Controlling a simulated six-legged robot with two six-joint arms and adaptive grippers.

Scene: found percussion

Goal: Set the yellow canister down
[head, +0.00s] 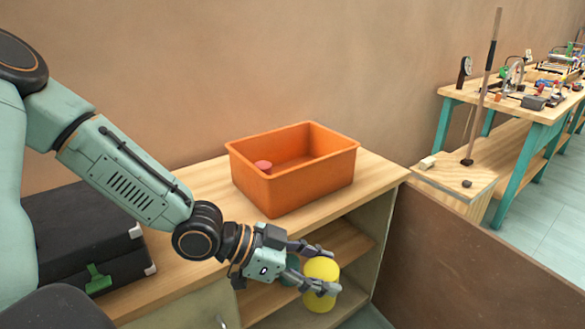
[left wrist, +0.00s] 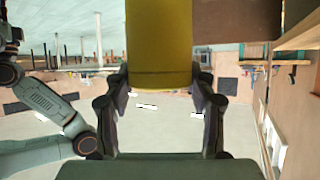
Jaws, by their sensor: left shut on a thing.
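The yellow canister (head: 321,270) is between the fingers of my left gripper (head: 322,270) in the head view. The gripper is shut on it, in front of the open shelves of the wooden cabinet and below the level of its top. In the left wrist view the canister (left wrist: 160,45) fills the top middle, between the two fingers (left wrist: 160,105). Parts of the canister are hidden behind the fingers. I cannot tell whether anything touches its underside. My right gripper is in neither view.
An orange bin (head: 290,190) with a small reddish thing (head: 263,165) inside stands on the cabinet top (head: 375,180). A black case (head: 85,235) with a green latch is at left. A brown panel (head: 440,250) stands at right. A cluttered workbench (head: 545,110) is beyond.

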